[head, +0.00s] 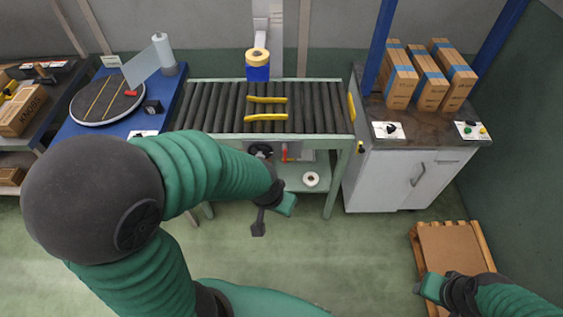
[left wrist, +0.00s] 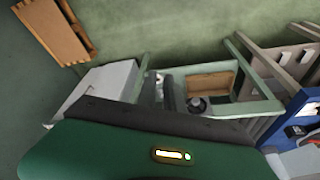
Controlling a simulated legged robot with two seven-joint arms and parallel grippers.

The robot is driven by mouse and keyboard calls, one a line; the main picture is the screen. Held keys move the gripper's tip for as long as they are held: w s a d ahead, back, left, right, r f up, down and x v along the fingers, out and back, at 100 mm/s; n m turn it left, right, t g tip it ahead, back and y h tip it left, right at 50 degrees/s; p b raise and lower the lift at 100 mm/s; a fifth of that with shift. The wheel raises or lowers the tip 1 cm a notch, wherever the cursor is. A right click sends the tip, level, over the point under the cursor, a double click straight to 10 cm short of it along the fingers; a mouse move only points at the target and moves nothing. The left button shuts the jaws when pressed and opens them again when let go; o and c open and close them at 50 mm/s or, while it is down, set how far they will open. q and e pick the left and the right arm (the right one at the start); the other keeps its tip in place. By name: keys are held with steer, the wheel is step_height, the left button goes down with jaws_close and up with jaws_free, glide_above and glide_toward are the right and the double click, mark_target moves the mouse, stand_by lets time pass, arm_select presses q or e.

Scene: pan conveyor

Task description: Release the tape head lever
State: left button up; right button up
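The tape head (head: 258,72) is a blue block with a yellow tape roll (head: 257,55), on a pale column behind the roller conveyor (head: 220,108). I cannot make out a lever on it. Two yellow bars (head: 267,99) lie across the rollers. My left gripper (head: 272,214) is over the floor in front of the conveyor, well apart from the tape head. My right gripper (head: 421,285) is low at the right, near a pallet. Both are too small to tell open from shut.
A white cabinet (head: 401,178) with a dark top and several cartons stands right. A blue table (head: 88,128) with a round turntable stands left. A shelf under the conveyor holds a white roll (head: 311,179). A wooden pallet (head: 420,243) lies at the lower right. Floor between is clear.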

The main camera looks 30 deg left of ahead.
arm_select(q)
steer(key=w+a+f+n+t+b, duration=0.1)
steer(key=w+a+f+b, duration=0.1)
steer(key=w+f+b, duration=0.1)
steer(key=w+a+f+n+t+b, duration=0.1)
steer(key=w+a+f+n+b, duration=0.1)
steer(key=w+a+f+b, duration=0.1)
steer(key=w+a+f+n+t+y+b, duration=0.1)
steer(key=w+a+f+t+b, duration=0.1)
steer(key=f, duration=0.4)
steer(key=shift+w+a+f+n+b, duration=0.2)
steer(key=shift+w+a+b, duration=0.2)
steer(key=shift+b, duration=0.3)
steer(key=shift+w+a+f+n+b, duration=0.1)
steer(key=shift+w+a+n+b, duration=0.15)
steer(key=shift+w+b, duration=0.35)
jaws_close()
steer(key=n+t+h+b, duration=0.2)
steer(key=n+t+b, duration=0.9)
steer(key=b, duration=1)
glide_toward(285, 153)
steer(key=s+a+f, duration=0.5)
steer(key=s, duration=0.1)
steer(key=shift+w+r, duration=0.1)
steer(key=shift+r, duration=0.4)
steer(key=shift+w, duration=0.1)
